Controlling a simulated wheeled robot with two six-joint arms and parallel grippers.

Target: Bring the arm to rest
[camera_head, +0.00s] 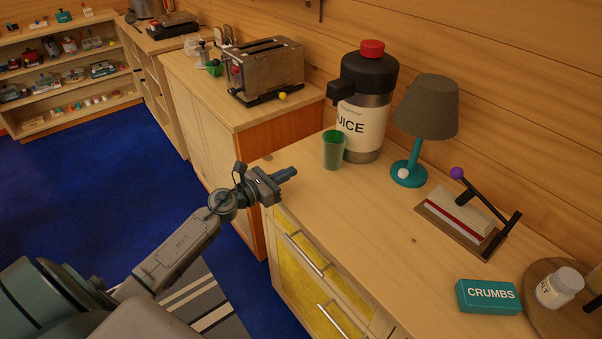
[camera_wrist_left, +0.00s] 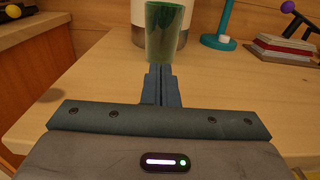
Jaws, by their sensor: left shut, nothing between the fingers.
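My left gripper (camera_head: 287,174) reaches in from the left, over the near left corner of the wooden counter (camera_head: 378,222). Its fingers are together with nothing between them, and they also show in the left wrist view (camera_wrist_left: 161,84). They point toward a green cup (camera_head: 334,150), which stands upright on the counter in front of the juice dispenser. In the left wrist view the cup (camera_wrist_left: 168,32) appears just beyond the fingertips, with a gap visible in the head view. My right gripper is in neither view.
A juice dispenser (camera_head: 366,110), a lamp (camera_head: 427,108), a lever device (camera_head: 462,217) and a CRUMBS box (camera_head: 488,296) stand on the counter. A toaster (camera_head: 266,70) is on the counter further left. The blue floor (camera_head: 95,185) left of the counters is open.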

